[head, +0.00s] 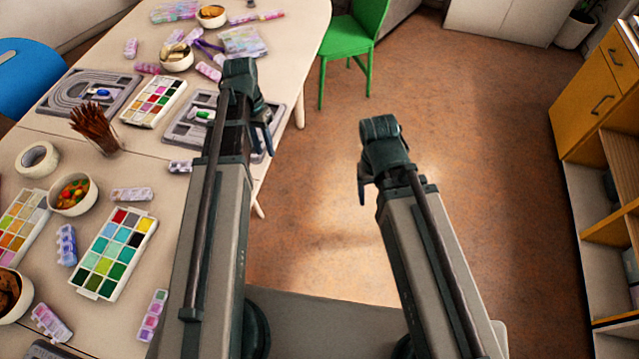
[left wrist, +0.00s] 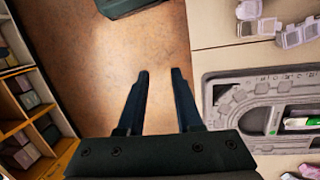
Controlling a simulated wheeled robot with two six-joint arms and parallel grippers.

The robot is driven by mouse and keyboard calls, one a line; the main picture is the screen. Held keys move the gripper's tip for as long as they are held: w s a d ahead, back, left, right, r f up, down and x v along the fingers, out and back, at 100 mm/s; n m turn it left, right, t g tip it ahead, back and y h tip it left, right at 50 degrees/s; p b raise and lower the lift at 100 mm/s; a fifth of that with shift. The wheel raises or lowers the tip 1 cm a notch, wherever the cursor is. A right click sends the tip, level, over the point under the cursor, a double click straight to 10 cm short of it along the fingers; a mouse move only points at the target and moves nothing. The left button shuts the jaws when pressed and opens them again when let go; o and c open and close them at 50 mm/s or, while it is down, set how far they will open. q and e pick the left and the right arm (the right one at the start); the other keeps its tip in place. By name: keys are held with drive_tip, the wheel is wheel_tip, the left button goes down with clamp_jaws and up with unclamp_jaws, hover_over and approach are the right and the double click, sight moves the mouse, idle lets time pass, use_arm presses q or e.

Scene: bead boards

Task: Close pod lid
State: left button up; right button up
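A small pale pod strip (head: 180,166) lies near the table's right edge in the head view, partly behind my left arm. In the left wrist view pale pods (left wrist: 262,27) show at the top right, with a flap that looks raised (left wrist: 248,9); I cannot tell the lids clearly. My left gripper (head: 263,138) is beyond the table edge, over the floor. In the left wrist view its fingers (left wrist: 160,72) are apart with nothing between them, left of the pods. My right gripper (head: 362,186) hangs over the floor, away from the table; its opening is not clear.
A grey bead board (head: 178,138) lies by the table edge, also in the left wrist view (left wrist: 212,95). Paint-like bead trays (head: 101,282), bowls (head: 73,208), a brush cup (head: 108,146) and other pod strips crowd the table. A green chair (head: 350,45) stands beyond; floor (head: 320,210) is clear.

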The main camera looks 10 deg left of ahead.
use_arm(q)
drive_tip(key=s+d+f+y, duration=0.1)
drive_tip(key=s+d, duration=0.3)
drive_tip(key=d, duration=0.4)
drive_tip(key=s+d+f+m+t+y+b, duration=0.1)
drive_tip(key=s+d, duration=0.3)
drive_tip(key=d, duration=0.4)
drive_tip(key=shift+s+d+y, duration=0.15)
drive_tip(key=shift+d+y, duration=0.15)
